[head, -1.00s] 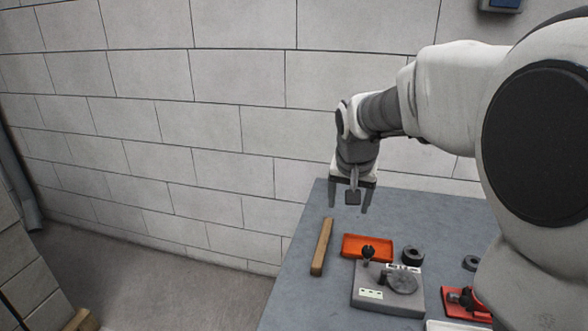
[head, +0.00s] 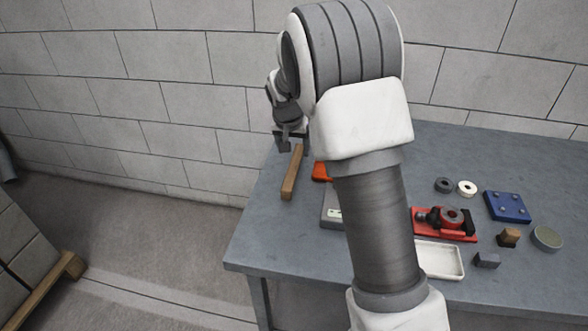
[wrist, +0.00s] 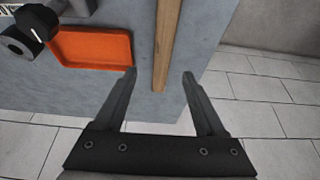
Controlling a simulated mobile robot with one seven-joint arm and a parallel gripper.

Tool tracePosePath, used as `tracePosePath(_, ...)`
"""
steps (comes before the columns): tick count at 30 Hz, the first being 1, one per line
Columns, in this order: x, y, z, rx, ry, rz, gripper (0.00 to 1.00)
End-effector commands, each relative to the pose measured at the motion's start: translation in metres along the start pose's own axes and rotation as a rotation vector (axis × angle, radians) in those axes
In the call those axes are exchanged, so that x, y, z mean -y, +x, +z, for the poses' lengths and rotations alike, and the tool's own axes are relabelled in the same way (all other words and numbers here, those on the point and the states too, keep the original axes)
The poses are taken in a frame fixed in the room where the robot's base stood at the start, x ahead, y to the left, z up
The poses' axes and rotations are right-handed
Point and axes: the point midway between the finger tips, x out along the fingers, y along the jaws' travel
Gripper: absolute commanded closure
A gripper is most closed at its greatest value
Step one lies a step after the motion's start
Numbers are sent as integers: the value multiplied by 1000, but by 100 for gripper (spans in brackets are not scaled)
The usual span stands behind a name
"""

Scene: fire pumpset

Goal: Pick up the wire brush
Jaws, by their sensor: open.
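No bristles show clearly, so I cannot tell for sure which thing is the wire brush. A long narrow wooden piece (head: 292,174) lies along the table's left side in the head view, and may be its handle. In the wrist view this wooden piece (wrist: 167,45) runs from the top edge down to between the fingertips. My gripper (head: 290,146) is at the far end of the wooden piece in the head view, partly hidden by my arm. In the wrist view my gripper (wrist: 160,74) is open, with nothing seen held.
An orange tray (wrist: 95,48) lies left of the wooden piece. A grey device (head: 331,209) is mostly behind my arm. A red vise-like tool (head: 445,222), white tray (head: 442,260), blue plate (head: 508,206) and several small parts are on the right of the grey table (head: 450,160).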

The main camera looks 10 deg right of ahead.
Motion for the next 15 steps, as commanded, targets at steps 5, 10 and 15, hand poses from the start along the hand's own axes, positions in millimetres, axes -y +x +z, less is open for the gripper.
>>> tracePosePath(5,0,27,0,1,-1,0,28)
tracePosePath(10,1,37,1,1,-1,0,28)
tracePosePath(15,3,62,2,2,0,0,28)
